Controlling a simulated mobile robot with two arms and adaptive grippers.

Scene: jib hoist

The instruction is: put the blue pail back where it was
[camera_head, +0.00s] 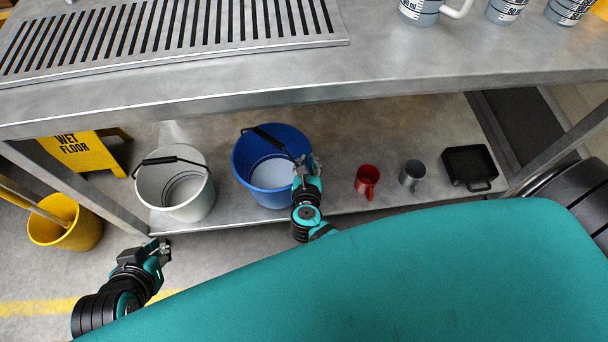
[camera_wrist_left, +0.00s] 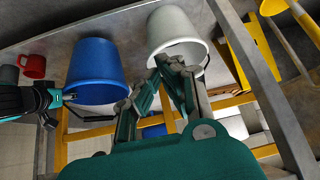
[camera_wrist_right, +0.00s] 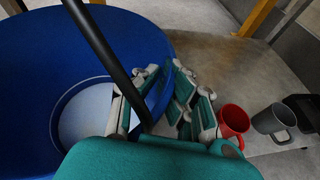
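The blue pail (camera_head: 262,178) stands upright on the lower shelf (camera_head: 330,160), right of the white pail (camera_head: 178,186). Its black-gripped handle (camera_head: 268,138) lies toward the rim. My right gripper (camera_head: 306,170) is at the pail's right rim. In the right wrist view its fingers (camera_wrist_right: 163,85) stand apart, one on each side of the blue rim (camera_wrist_right: 158,60), with the dark handle bar (camera_wrist_right: 98,45) running down beside them. Whether they touch the wall is unclear. My left gripper (camera_head: 160,250) is open and empty in front of the shelf, below the white pail; its fingers (camera_wrist_left: 152,85) show apart.
A red mug (camera_head: 367,178), a grey mug (camera_head: 411,174) and a black square pan (camera_head: 468,166) stand right of the blue pail. The bench top (camera_head: 300,75) overhangs the shelf. A yellow bucket (camera_head: 68,225) and a wet-floor sign (camera_head: 85,150) stand at left.

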